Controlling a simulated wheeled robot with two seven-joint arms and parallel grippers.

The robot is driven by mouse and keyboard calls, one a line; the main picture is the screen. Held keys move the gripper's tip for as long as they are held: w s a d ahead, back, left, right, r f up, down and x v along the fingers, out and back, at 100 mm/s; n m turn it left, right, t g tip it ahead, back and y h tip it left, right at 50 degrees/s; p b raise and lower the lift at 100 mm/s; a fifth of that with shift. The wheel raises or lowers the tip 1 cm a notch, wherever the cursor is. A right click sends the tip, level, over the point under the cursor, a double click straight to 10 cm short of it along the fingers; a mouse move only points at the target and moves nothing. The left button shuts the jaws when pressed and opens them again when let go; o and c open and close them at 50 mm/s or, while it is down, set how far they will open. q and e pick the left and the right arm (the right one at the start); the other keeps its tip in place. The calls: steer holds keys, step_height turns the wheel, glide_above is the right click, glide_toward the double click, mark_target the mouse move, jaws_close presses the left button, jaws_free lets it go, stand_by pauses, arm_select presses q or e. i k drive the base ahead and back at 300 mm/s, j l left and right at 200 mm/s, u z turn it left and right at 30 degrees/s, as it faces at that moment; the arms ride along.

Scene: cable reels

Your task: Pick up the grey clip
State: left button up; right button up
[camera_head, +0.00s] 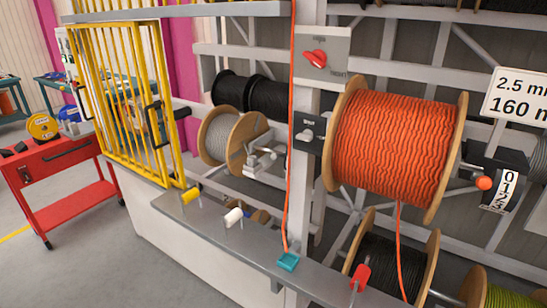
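I cannot tell for certain which piece is the grey clip. A pale grey-white piece (233,216) stands on the grey metal ledge (262,239), between a yellow piece (191,195) and a teal block (288,261). A light grey fitting (262,161) also shows in front of the reel of grey cable (218,138); its exact shape is unclear. Neither of my grippers is in view, and nothing is seen touching these pieces.
A large orange cable reel (392,146) hangs at the right. An orange cable (290,150) runs down to the teal block. A red piece (360,276) stands farther right. A yellow barred gate (122,100) and a red cart (62,160) are at the left.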

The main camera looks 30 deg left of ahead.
mark_target(252, 160)
steer(key=i+j+z, duration=0.15)
steer(key=j, duration=0.8)
steer(key=i+j+z, duration=0.2)
steer(key=j, duration=0.75)
steer(key=j+z, duration=0.15)
steer(key=j, duration=0.85)
steer(key=i, duration=0.05)
